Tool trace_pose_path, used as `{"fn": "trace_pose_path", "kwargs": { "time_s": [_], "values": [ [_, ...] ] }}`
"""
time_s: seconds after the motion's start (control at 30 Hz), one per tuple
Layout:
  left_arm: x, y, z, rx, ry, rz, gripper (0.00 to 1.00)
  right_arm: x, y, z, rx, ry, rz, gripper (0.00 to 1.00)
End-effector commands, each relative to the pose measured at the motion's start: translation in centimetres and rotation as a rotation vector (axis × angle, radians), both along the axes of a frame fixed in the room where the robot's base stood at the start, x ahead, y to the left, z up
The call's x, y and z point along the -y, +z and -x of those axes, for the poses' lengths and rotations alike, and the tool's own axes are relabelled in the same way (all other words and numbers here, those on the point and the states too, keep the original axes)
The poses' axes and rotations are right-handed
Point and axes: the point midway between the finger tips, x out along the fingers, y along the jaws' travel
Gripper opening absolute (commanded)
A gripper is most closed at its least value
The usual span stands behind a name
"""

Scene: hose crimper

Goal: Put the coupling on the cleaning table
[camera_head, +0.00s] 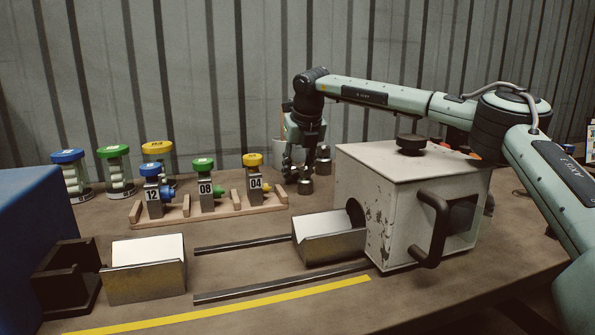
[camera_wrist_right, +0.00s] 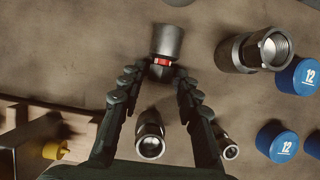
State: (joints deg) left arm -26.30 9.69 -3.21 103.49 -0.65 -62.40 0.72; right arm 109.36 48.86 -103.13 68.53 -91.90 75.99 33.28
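My right gripper (camera_head: 300,172) points down at the back of the table, left of the white machine. In the right wrist view its black fingers (camera_wrist_right: 160,76) are apart, with the narrow end of a grey metal coupling with a red band (camera_wrist_right: 167,45) between the tips; I see no clear contact. Other grey couplings stand nearby: a wide one (camera_wrist_right: 262,50) to the right, one between the fingers' lower parts (camera_wrist_right: 150,138) and a small one (camera_wrist_right: 228,147). I cannot tell which surface is the cleaning table. My left gripper is out of view.
The white machine (camera_head: 385,190) with a black handle stands close right of the gripper. A wooden rack (camera_head: 232,211) holds numbered blocks with blue, green and yellow caps. Rails (camera_head: 280,282) and metal V-blocks (camera_head: 145,280) lie in front. A blue box (camera_head: 35,215) is far left.

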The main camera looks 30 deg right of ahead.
Motion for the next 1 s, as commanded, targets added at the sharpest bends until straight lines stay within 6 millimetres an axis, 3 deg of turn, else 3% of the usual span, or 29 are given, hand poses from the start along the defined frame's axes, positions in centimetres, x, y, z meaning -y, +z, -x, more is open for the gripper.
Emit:
{"fn": "trace_pose_path", "kwargs": {
  "time_s": [0.47, 0.63, 1.0],
  "values": [
    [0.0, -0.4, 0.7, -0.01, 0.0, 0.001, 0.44, -0.1, 1.0, 0.2, 0.003, 0.001, -0.001, 0.43],
    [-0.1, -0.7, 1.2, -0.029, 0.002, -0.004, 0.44, -0.4, 3.9, 1.5, 0.006, 0.001, -0.001, 0.43],
    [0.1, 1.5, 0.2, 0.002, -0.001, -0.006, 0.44, -1.1, 10.1, 4.2, 0.002, 0.0, 0.0, 0.43]
  ]
}}
